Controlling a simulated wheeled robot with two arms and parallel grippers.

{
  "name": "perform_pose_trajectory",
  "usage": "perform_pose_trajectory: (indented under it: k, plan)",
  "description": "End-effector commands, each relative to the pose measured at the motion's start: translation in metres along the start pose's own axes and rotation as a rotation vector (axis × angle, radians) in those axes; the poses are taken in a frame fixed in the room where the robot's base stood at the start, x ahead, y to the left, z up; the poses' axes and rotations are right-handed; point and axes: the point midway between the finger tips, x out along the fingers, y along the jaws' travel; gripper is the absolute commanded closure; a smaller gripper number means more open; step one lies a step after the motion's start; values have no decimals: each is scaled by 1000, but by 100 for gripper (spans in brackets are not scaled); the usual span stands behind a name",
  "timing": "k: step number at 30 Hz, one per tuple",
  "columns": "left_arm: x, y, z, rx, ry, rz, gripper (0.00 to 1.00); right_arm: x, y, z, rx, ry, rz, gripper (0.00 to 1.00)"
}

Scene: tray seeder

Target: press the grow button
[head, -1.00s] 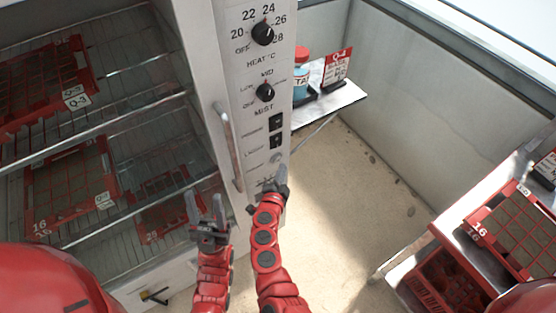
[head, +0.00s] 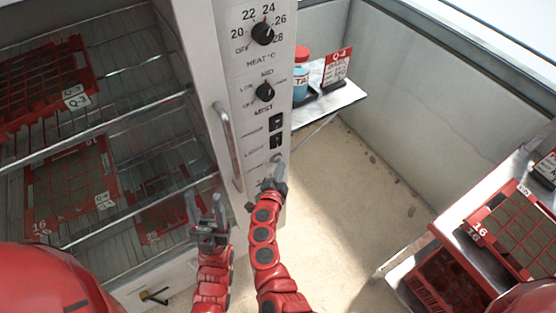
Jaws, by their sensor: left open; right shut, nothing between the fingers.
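The control panel (head: 262,130) is on the front of the white cabinet. It has a heat dial (head: 263,33), a mist dial (head: 265,91) and two dark rocker switches, the lower one being the light switch (head: 276,141). A small round button (head: 276,157) sits below the switches; its label is too small or hidden to read. My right gripper (head: 279,172) is shut and empty, its fingertips just below the round button in the picture. I cannot tell whether they touch the panel. My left gripper (head: 206,208) is open and empty in front of the cabinet's lower shelves.
A vertical door handle (head: 228,147) stands left of the panel. Red trays (head: 70,185) lie on the wire shelves. A small side shelf (head: 330,103) holds a red-capped bottle (head: 301,75). A bench (head: 515,165) with red trays is at right. The floor between is clear.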

Motion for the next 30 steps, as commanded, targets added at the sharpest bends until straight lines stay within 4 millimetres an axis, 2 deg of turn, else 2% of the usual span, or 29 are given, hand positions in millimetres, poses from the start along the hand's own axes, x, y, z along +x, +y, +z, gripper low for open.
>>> perform_pose_trajectory:
  k: [30]
  plan:
    - [-2,0,0,0,0,0,50,7,-6,6,0,-1,-1,100]
